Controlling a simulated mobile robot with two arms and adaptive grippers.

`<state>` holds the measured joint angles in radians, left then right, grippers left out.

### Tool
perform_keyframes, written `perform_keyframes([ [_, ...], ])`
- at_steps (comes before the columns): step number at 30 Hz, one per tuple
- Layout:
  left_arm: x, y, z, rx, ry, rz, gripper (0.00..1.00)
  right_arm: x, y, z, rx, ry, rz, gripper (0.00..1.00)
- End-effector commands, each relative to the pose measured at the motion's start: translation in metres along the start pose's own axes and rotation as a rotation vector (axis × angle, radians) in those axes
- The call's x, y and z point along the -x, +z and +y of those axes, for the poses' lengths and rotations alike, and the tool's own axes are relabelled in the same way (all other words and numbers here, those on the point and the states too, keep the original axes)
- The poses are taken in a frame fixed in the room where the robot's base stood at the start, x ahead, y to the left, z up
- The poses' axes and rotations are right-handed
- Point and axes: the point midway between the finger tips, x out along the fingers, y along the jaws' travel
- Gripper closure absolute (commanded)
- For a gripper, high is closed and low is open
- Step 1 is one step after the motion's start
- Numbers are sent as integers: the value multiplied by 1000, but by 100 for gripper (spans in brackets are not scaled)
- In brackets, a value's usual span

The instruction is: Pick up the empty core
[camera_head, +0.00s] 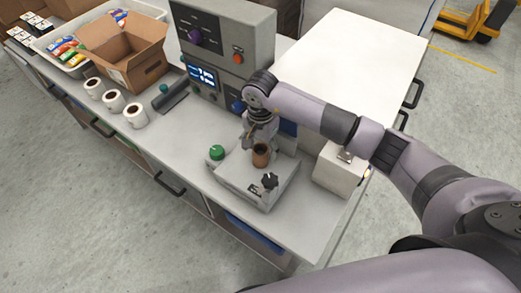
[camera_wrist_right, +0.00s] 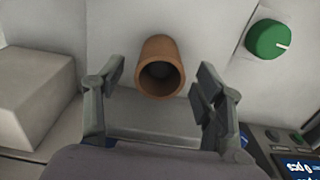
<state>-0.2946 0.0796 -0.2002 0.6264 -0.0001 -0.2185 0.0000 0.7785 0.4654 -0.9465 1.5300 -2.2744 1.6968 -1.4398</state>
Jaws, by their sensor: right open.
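My right gripper (camera_wrist_right: 161,88) is open, with one finger on each side of the core and a gap on both sides. In the head view the right gripper (camera_head: 250,138) is just behind the core, below the wrist. My left gripper is not in view.
A green knob (camera_head: 216,152) and a black knob (camera_head: 270,181) flank the core. A grey control box (camera_head: 222,45) stands behind. White rolls (camera_head: 113,101), a cardboard box (camera_head: 125,52) and a tray (camera_head: 52,40) are at left. A small pale box (camera_head: 337,172) is at right.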

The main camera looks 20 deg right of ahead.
Motion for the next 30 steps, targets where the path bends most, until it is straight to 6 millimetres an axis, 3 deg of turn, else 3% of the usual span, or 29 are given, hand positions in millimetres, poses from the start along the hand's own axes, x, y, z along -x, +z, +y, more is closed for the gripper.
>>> perform_keyframes([
  [4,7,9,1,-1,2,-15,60,-12,1,0,2,0,-2,37],
  [11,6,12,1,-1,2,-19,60,-14,1,0,2,-1,0,37],
  [27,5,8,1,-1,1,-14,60,-14,0,0,2,-1,0,73],
  [30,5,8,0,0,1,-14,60,-14,0,0,2,-1,0,75],
])
